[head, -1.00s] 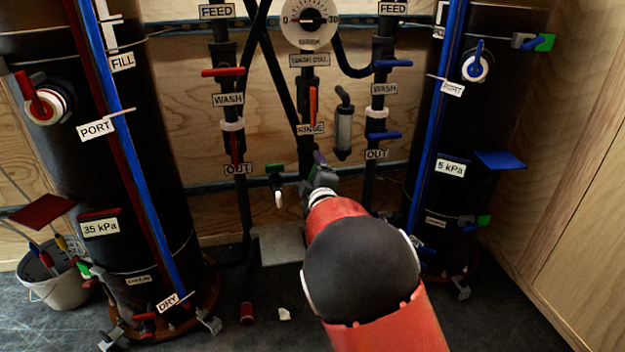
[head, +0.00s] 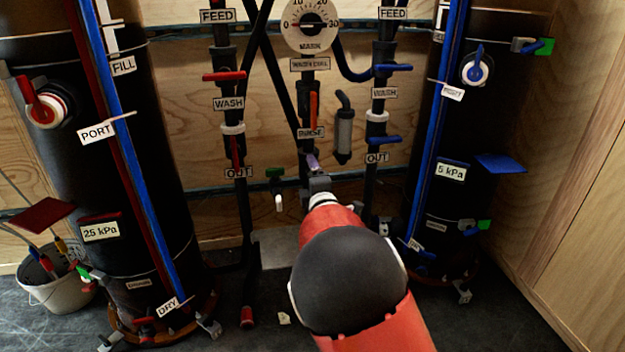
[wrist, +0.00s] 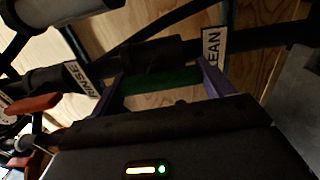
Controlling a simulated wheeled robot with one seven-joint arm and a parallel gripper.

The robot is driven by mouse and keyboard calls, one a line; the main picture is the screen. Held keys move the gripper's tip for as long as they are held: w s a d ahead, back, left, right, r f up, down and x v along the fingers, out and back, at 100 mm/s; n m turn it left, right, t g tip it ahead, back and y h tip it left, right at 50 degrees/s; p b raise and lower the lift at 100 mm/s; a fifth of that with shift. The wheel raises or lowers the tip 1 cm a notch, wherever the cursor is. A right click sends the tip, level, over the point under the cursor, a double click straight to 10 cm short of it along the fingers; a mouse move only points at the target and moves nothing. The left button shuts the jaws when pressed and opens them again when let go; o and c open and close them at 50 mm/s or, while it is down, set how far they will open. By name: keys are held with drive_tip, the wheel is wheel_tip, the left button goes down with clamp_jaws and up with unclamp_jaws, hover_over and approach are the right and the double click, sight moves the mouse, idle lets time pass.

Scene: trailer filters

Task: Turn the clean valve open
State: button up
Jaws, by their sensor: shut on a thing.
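The clean valve's green handle (wrist: 165,80) lies between the two purple fingers of my gripper (wrist: 162,88) in the wrist view. My gripper is shut on this handle. A white label (wrist: 212,52), partly covered by a finger and reading "EAN", stands just beside the right finger. In the head view my gripper (head: 314,168) is at the central pipe, below the RINSE label. There the gripper hides the clean handle, and the handle's exact angle is hard to tell.
An orange rinse handle (head: 314,110) is just above my gripper. A separate green-handled tap (head: 275,173) with a white spout is close on the left. Black tanks stand left (head: 140,200) and right (head: 480,100). A bucket (head: 58,285) is at the far left.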

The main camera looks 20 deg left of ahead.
drive_tip(key=o, duration=0.9)
drive_tip(key=shift+o, duration=0.2)
drive_tip(key=shift+s, duration=0.1)
drive_tip(key=v, duration=0.7)
drive_tip(key=shift+s+d, duration=0.2)
drive_tip(key=shift+s, duration=0.05)
